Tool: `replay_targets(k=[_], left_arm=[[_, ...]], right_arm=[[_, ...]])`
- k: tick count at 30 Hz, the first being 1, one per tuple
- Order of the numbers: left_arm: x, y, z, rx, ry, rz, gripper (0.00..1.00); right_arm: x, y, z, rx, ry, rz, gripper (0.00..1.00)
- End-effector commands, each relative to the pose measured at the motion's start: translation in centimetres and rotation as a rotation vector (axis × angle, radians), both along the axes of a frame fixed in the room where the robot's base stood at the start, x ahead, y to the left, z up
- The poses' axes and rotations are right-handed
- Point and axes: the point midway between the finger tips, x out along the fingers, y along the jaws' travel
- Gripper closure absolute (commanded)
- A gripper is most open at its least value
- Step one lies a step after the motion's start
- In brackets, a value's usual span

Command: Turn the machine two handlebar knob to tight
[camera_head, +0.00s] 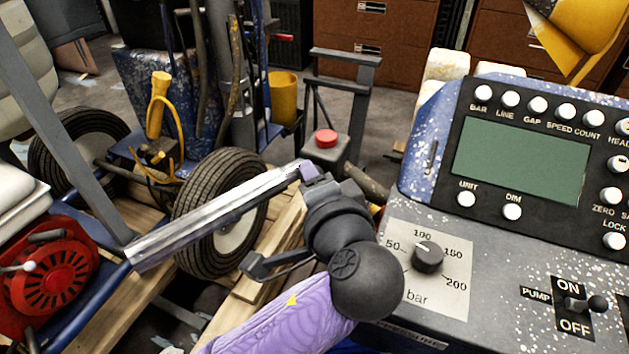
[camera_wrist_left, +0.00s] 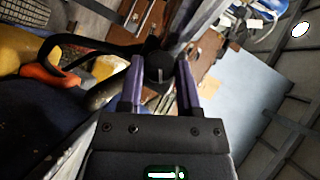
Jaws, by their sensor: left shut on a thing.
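In the left wrist view, a dark round knob (camera_wrist_left: 158,76) with a short pale line on its face sits between the two purple fingers of my left gripper (camera_wrist_left: 160,66), one on each side of it. The gripper is shut on the knob. In the head view my purple forearm comes in from the lower left to a black wrist, and my left gripper (camera_head: 308,172) is by the upper end of a silver bar (camera_head: 215,213). The knob is hidden or too small to tell there. My right gripper is not in view.
A control panel with a screen (camera_head: 522,160), a pressure dial (camera_head: 428,257) and a pump switch (camera_head: 575,304) stands close on the right. A red button (camera_head: 326,138) is just behind the gripper. A wheeled machine with a black tyre (camera_head: 195,205) stands behind on the left.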

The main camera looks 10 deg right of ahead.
Motion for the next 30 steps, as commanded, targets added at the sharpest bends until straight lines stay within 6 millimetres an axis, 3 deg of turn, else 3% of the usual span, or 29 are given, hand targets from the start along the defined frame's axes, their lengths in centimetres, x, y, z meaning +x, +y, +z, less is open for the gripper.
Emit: replay_targets(k=[7, 12, 19, 20, 21, 25, 30], left_arm=[[-0.2, -0.1, 0.4, 0.207, -0.133, -0.001, 1.0], [-0.1, -0.1, -0.3, 0.308, -0.205, -0.002, 1.0], [-0.1, -0.1, -0.5, 0.309, -0.206, -0.002, 1.0], [-0.1, -0.1, -0.5, 0.309, -0.206, -0.002, 0.55], [-0.1, -0.1, -0.5, 0.309, -0.206, -0.002, 0.46], [-0.1, -0.1, -0.5, 0.308, -0.206, -0.002, 0.22], [-0.1, -0.1, -0.5, 0.308, -0.206, -0.002, 0.22]], right_arm=[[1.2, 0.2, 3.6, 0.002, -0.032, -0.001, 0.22], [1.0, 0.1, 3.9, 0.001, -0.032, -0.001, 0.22], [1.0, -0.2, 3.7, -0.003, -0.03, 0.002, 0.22], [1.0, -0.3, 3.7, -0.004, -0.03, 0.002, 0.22], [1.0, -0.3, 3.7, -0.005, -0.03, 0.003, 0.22], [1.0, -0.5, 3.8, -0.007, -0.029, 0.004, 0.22], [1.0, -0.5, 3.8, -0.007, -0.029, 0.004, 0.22]])
